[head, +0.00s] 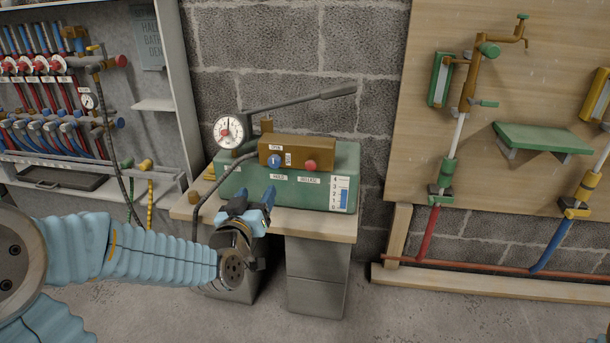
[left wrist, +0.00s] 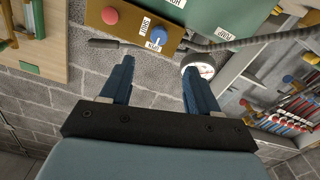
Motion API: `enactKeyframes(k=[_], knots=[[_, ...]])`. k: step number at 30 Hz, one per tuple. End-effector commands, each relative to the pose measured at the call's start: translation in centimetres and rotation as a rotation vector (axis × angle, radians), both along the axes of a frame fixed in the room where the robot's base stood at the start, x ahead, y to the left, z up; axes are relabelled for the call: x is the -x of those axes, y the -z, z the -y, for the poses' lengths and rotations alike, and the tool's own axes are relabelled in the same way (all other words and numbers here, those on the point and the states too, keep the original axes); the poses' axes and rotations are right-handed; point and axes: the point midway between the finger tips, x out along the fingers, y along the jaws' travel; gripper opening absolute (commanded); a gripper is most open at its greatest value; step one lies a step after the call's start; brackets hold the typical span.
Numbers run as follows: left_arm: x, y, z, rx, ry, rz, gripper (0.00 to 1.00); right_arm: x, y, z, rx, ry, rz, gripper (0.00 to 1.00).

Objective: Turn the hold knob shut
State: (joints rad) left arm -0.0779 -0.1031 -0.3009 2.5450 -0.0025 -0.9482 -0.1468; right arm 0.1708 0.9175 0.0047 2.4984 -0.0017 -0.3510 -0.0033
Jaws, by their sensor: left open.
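The hold knob (head: 274,161) is a small blue knob on the left of a brown panel (head: 328,149), with an OPEN label above it and a SHUT label to its right. Its mark appears to point at OPEN, though it is small. The panel sits on the green pump box (head: 331,188). My left gripper (head: 254,203) is open and empty, below and in front of the knob, apart from it. In the left wrist view the blue knob (left wrist: 159,41) shows beyond the gap between the fingertips (left wrist: 158,68). My right gripper is in neither view.
A red knob (head: 310,165) sits right of the blue one. A round gauge (head: 229,131), a long lever (head: 303,99) and a grey hose stand close by. The wooden bench (head: 318,224) holds the box. A pipe shelf is at left, a pipe board (head: 420,150) at right.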

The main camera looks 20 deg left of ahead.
Motion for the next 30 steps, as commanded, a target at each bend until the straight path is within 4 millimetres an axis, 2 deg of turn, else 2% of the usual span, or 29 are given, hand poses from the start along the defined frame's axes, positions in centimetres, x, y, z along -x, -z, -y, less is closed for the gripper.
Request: enactKeyframes(k=[5, 15, 19, 24, 30], knots=[[-1.5, -0.3, -0.5, -0.003, -0.004, 0.009, 0.61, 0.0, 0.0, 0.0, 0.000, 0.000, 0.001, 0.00], [-8.9, -0.3, -2.3, -0.003, -0.003, 0.007, 0.61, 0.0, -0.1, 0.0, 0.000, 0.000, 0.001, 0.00], [-11.2, -0.2, -2.8, -0.003, -0.003, 0.006, 0.61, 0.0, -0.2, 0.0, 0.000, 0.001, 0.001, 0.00], [-12.9, -0.3, -3.2, -0.003, -0.003, 0.007, 0.61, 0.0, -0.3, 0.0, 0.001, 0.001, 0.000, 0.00], [-13.3, -0.2, -3.3, -0.001, -0.003, 0.007, 0.61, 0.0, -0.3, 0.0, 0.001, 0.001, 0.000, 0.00]])
